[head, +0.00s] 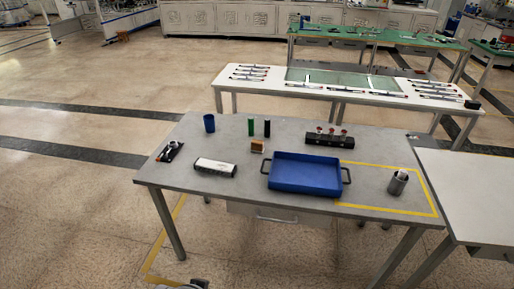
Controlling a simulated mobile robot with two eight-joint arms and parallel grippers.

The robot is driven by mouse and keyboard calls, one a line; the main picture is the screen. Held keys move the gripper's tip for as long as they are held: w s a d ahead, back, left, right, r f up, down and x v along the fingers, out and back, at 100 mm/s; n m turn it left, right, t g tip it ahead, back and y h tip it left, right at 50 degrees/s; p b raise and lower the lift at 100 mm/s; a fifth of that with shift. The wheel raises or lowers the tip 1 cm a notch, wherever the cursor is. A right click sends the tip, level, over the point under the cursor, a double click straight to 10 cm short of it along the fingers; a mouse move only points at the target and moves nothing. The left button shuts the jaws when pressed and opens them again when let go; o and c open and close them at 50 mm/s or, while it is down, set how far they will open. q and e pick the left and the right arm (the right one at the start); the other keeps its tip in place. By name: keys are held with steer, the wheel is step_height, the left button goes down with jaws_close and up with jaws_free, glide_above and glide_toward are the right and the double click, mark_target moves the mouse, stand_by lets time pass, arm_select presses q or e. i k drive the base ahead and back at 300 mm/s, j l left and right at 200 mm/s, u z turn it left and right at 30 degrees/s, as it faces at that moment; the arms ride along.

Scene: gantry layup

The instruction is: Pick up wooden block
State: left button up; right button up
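Neither of my grippers is in view.
Around it are a blue tray (303,175) with black handles, a white-and-black device (215,167), a blue cup (209,123), green (251,127) and black (267,128) cylinders, a black rack (330,139) and a metal cup (397,182).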

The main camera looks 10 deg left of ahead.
mark_target(257, 146)
steer(key=i+j, duration=0.1)
steer(key=i, duration=0.75)
steer(key=i+j, duration=0.15)
steer(key=i, duration=0.75)
steer(key=u, duration=0.05)
